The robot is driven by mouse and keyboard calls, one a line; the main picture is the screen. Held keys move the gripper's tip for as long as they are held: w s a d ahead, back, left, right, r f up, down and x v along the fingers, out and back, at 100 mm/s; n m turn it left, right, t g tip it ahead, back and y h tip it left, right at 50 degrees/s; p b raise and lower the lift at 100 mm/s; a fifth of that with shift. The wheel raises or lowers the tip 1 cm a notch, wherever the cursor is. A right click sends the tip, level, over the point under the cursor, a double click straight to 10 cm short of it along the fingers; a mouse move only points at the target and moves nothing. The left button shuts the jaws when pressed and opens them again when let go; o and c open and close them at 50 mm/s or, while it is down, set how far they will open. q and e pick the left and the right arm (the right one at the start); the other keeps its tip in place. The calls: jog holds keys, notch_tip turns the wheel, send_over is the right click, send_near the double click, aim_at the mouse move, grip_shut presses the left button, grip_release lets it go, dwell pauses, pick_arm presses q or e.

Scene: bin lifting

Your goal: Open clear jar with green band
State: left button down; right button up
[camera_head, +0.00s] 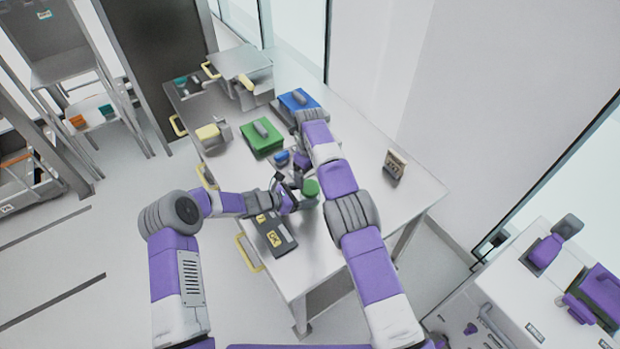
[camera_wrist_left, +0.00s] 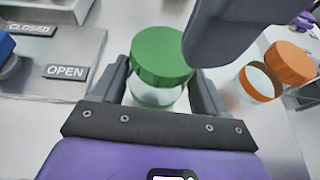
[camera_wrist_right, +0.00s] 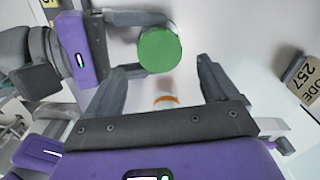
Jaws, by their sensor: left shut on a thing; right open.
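The clear jar with a green lid (camera_head: 310,187) stands upright near the middle of the table. In the left wrist view, its green lid (camera_wrist_left: 161,56) is on top and its clear body (camera_wrist_left: 155,95) sits between the fingers of my left gripper (camera_wrist_left: 165,92). My left gripper is shut on the jar from the side. My right gripper (camera_wrist_right: 160,85) is open and empty above the jar. In the right wrist view, the green lid (camera_wrist_right: 159,48) lies just beyond its fingertips, apart from them. Much of the jar is hidden by my arms in the head view.
An orange lid (camera_wrist_left: 290,62) and a clear jar with an orange band (camera_wrist_left: 246,88) are close beside the green-lidded jar.

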aim_at(310, 187)
notch_tip(310, 187, up, 2)
jog(key=shift+r+m, duration=0.1)
jog(key=shift+m, duration=1.1)
notch_tip(310, 187, down, 8)
jog(key=shift+r, duration=0.2)
jog(key=c, duration=1.1)
jog(key=shift+n, duration=1.7)
jog(key=o, duration=1.2)
